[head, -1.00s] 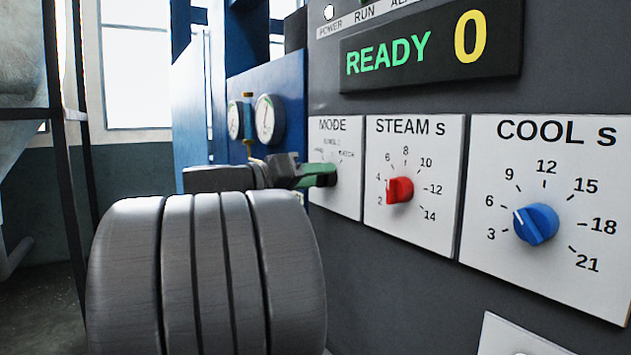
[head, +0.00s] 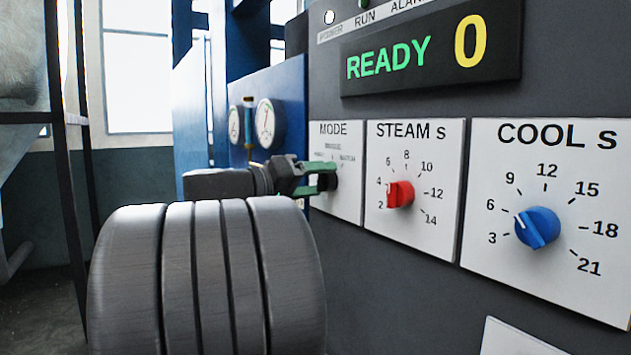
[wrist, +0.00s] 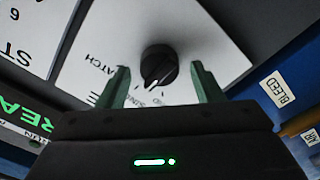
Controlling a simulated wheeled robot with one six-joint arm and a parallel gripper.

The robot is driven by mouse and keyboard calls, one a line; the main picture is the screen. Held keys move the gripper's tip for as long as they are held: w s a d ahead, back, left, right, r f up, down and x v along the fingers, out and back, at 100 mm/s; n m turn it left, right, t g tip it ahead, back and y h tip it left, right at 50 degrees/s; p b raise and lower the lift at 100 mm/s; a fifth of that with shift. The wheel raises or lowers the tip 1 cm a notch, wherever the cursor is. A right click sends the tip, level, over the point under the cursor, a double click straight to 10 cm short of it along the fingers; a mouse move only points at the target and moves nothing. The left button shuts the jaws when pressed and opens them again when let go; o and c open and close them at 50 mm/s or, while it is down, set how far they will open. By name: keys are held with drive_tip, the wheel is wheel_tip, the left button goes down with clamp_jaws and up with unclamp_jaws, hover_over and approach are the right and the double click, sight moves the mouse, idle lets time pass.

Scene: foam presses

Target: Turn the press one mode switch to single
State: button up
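The press one mode switch is a round black knob (wrist: 158,66) on the white MODE plate (wrist: 205,40). In the wrist view its white pointer mark faces the partly hidden label that reads like SINGLE; the BATCH label lies further left. My gripper (wrist: 162,85) is open, with one green finger on each side of the knob and a visible gap to both. In the head view my gripper (head: 318,177) is at the MODE plate, and its fingers partly cover the knob.
To the right are the STEAM plate with a red knob (head: 400,193) and the COOL plate with a blue knob (head: 537,227). The display (head: 432,50) reads READY 0. Gauges (head: 265,124) sit on a blue panel at left, behind my arm.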

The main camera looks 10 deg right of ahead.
drive_tip(key=b+v, duration=0.1)
drive_tip(key=v, duration=1.2)
drive_tip(key=shift+a+b, duration=0.35)
drive_tip(key=shift+s+d, duration=0.1)
drive_tip(key=p+x, duration=0.1)
drive_tip(key=x, duration=1.2)
drive_tip(key=shift+d+p, duration=0.3)
drive_tip(key=shift+p, duration=0.05)
